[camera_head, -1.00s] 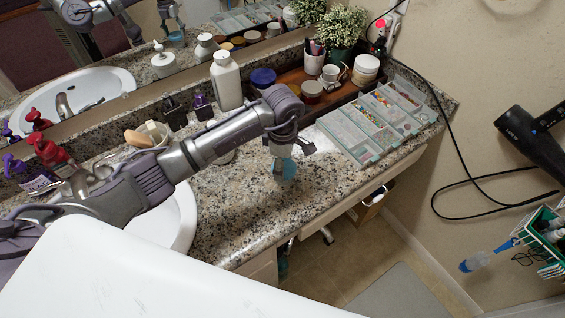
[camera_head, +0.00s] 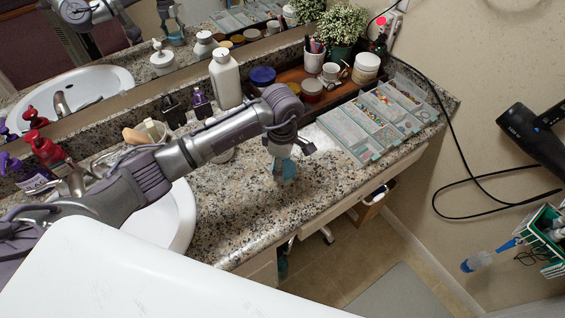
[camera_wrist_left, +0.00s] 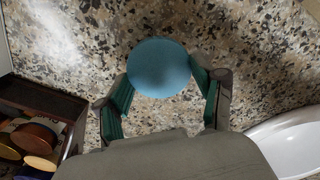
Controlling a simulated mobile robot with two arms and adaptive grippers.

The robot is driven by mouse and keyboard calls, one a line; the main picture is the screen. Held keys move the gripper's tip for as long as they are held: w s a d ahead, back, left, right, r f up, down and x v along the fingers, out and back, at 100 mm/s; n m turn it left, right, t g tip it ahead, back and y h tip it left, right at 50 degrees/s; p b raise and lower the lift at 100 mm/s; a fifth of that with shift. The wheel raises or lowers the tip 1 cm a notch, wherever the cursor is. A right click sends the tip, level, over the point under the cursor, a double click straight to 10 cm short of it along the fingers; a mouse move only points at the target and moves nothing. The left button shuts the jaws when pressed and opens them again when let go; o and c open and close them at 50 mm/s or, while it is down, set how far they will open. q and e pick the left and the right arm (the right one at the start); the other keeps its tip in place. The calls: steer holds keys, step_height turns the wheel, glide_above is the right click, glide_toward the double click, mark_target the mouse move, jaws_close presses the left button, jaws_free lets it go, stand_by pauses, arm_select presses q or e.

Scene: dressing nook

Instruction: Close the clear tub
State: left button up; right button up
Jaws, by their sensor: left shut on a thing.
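My left gripper (camera_head: 281,160) reaches down from its arm over the granite counter, right of the sink. Its fingers (camera_wrist_left: 167,92) are shut on a round light-blue lid-like disc (camera_wrist_left: 159,66). The disc also shows as a blue patch (camera_head: 286,171) below the gripper in the head view. The disc lies flat across the view between the two green-padded fingertips. I cannot pick out a clear tub for certain; whether one is under the disc is hidden. My right gripper is not in view.
A clear compartmented organizer (camera_head: 348,137) lies to the right on the counter (camera_head: 235,222). A wooden tray with jars (camera_head: 312,90) stands behind. A white bottle (camera_head: 226,80) and the sink (camera_head: 180,215) are to the left. The counter front is clear.

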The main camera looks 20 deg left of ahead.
arm_select(q)
steer(key=shift+f, duration=0.15)
stand_by(0.4)
steer(key=shift+f+b, duration=0.2)
steer(key=shift+b, duration=0.25)
steer(key=shift+f, duration=0.1)
stand_by(0.4)
steer(key=o, duration=0.8)
steer(key=shift+c, duration=0.2)
steer(key=shift+o, duration=0.3)
steer(key=shift+r+p, duration=1.25)
steer(key=shift+r, duration=1.05)
